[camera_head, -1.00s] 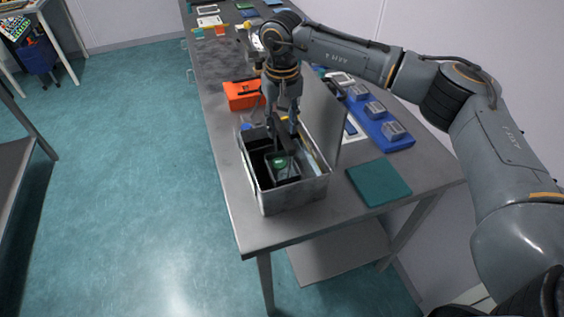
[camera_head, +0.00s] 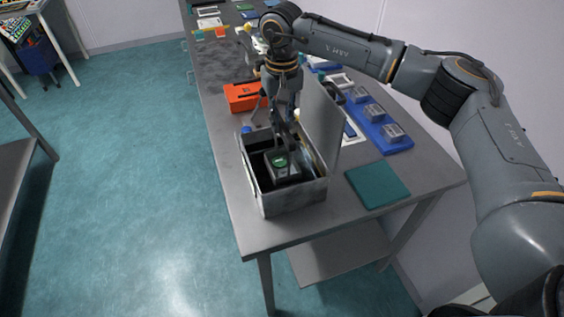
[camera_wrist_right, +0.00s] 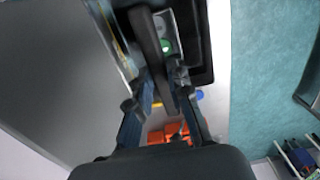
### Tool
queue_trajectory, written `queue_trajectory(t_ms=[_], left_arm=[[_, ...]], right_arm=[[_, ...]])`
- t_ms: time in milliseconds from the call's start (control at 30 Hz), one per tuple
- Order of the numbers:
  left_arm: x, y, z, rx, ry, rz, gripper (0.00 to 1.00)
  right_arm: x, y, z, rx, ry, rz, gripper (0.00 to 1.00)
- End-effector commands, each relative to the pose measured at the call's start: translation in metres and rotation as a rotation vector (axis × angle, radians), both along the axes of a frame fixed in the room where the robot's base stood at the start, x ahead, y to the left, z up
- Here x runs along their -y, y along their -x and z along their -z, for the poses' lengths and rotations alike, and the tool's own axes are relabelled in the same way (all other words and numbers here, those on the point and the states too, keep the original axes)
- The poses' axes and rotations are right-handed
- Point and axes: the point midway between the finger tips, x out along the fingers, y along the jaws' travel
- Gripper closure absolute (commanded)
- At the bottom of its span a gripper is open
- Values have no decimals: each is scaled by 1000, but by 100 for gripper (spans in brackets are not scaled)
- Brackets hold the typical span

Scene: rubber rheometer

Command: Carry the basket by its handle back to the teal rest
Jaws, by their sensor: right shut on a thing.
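A small dark basket (camera_head: 283,175) with a green round item (camera_head: 280,162) in it shows within the outline of an open grey metal box. Its black handle rises to my right gripper (camera_head: 284,126), which is shut on it from above. In the right wrist view the dark handle bar (camera_wrist_right: 152,45) runs between my right gripper's fingers (camera_wrist_right: 165,105), with the green item beside it. How far the basket is above the box floor is hard to tell. The teal rest (camera_head: 378,184) is a flat, empty square on the table right of the box. My left gripper is not in view.
The grey box (camera_head: 290,198) has an upright lid (camera_head: 321,120) on its right, between the basket and the teal rest. An orange case (camera_head: 242,97) stands behind. A blue rack (camera_head: 378,127) with metal blocks lies behind the rest. The table's front corner is bare.

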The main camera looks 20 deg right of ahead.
Motion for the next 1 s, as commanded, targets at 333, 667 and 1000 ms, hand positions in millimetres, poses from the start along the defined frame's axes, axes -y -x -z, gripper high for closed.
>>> queue_trajectory(t_ms=[333, 667, 1000], left_arm=[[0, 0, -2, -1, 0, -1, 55], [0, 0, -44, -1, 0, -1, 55], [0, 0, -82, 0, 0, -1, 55]], right_arm=[[0, 0, -5, 2, -1, 0, 100], [0, -1, -48, 3, -1, 0, 100], [0, 0, -85, 2, -1, 0, 100]])
